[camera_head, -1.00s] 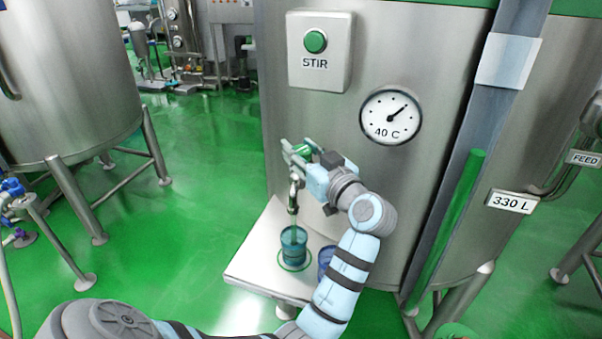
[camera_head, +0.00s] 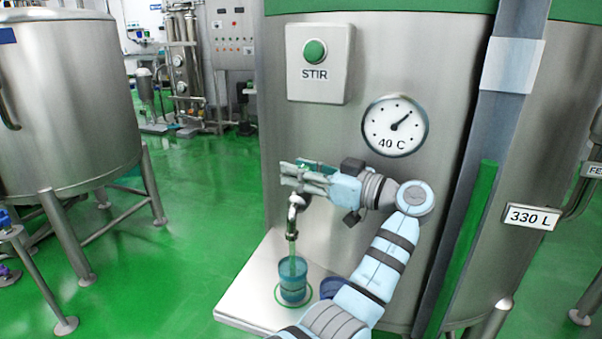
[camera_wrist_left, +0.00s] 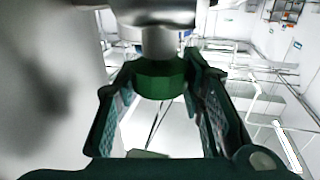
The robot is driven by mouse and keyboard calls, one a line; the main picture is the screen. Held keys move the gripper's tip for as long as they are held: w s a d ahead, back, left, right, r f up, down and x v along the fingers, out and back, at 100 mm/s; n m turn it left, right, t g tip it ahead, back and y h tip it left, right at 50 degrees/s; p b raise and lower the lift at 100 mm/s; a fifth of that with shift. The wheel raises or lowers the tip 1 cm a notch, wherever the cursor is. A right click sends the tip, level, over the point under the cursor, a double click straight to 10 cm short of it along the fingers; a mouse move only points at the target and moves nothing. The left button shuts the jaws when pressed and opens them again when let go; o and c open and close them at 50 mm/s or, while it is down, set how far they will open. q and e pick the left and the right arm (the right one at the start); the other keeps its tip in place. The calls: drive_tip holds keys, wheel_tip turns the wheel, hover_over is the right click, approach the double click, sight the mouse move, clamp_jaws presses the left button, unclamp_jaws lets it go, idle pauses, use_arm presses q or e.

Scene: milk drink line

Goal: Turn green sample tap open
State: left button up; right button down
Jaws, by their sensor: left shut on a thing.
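The sample tap has a bent metal spout (camera_head: 292,224) on the tank's front. Its green handle (camera_wrist_left: 160,78) sits between my left gripper's fingers in the left wrist view, with metal tap parts above it. My left gripper (camera_head: 298,173) is shut on the green handle, its fingers pointing left and nearly level in the head view. A bit of green shows between the fingers. A clear teal cup (camera_head: 292,284) stands upright below the spout. A pale greenish strip runs from the spout down into the cup. My right gripper is out of view.
The cup stands on a metal shelf (camera_head: 240,302), inside a green ring. A dark blue cup (camera_head: 330,287) is partly hidden behind my left arm. The STIR button (camera_head: 315,51) and the 40 C dial (camera_head: 395,126) are above.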

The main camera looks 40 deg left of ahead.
use_arm(q)
drive_tip(key=o, duration=1.2)
drive_tip(key=shift+c, duration=0.2)
drive_tip(key=w+d, duration=0.1)
drive_tip(key=d, duration=1.1)
drive_tip(key=shift+a+f, duration=0.1)
drive_tip(key=shift+a, duration=0.05)
